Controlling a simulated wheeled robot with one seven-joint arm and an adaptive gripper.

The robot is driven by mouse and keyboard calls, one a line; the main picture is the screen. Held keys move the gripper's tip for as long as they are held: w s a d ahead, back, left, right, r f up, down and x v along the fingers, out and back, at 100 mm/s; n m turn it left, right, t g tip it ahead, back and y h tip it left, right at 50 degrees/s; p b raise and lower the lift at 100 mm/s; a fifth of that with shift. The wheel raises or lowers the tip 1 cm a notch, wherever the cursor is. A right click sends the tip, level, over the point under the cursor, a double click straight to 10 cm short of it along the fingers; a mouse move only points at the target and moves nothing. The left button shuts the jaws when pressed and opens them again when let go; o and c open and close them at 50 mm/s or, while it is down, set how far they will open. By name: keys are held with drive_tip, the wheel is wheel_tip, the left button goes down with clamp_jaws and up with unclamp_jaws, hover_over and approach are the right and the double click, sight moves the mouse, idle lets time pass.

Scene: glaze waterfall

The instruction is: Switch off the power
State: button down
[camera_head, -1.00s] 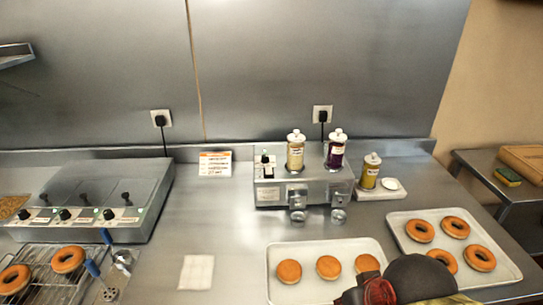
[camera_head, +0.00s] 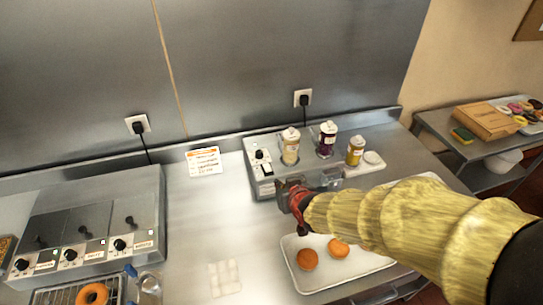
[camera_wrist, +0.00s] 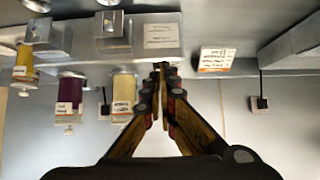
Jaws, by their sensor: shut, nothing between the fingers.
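The steel filling machine (camera_head: 252,178) stands on the counter against the back wall. A black knob (camera_head: 259,155) and a small dark switch (camera_head: 267,170) sit on its left part; I cannot read the switch's position. My gripper (camera_head: 281,187) is shut and empty, in front of the machine's left part, just right of and below the switch in the head view. It hides part of the machine's front. In the wrist view the closed fingertips (camera_wrist: 160,68) overlap the machine's edge near its white label (camera_wrist: 160,36); the switch is not clear there. I cannot tell whether they touch.
A tray of buns (camera_head: 300,286) lies below my arm. A fryer (camera_head: 90,215) with knobs is at left. A card (camera_head: 204,161) leans at the back. The middle-left counter is mostly clear.

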drive_tip(key=w+r+t, duration=0.2)
drive_tip(key=w+r, duration=0.1)
drive_tip(key=r, duration=0.3)
drive_tip(key=shift+w+a+t+y, duration=0.3)
drive_tip(key=shift+w+a+t, duration=0.05)
drive_tip(key=shift+a+t, duration=0.05)
drive_tip(key=shift+f, duration=0.15)
drive_tip(key=b, duration=0.1)
hover_over(270, 171)
wheel_tip(270, 171, down, 4)
drive_tip(key=shift+f, duration=0.1)
wheel_tip(270, 171, down, 2)
drive_tip(key=shift+f+b, duration=0.15)
drive_tip(key=shift+b, duration=0.2)
drive_tip(key=shift+s+d+f, duration=0.1)
drive_tip(key=shift+s+f, duration=0.1)
drive_tip(key=shift+f, duration=0.5)
drive_tip(key=shift+f+b, duration=0.1)
drive_tip(key=shift+b, duration=0.2)
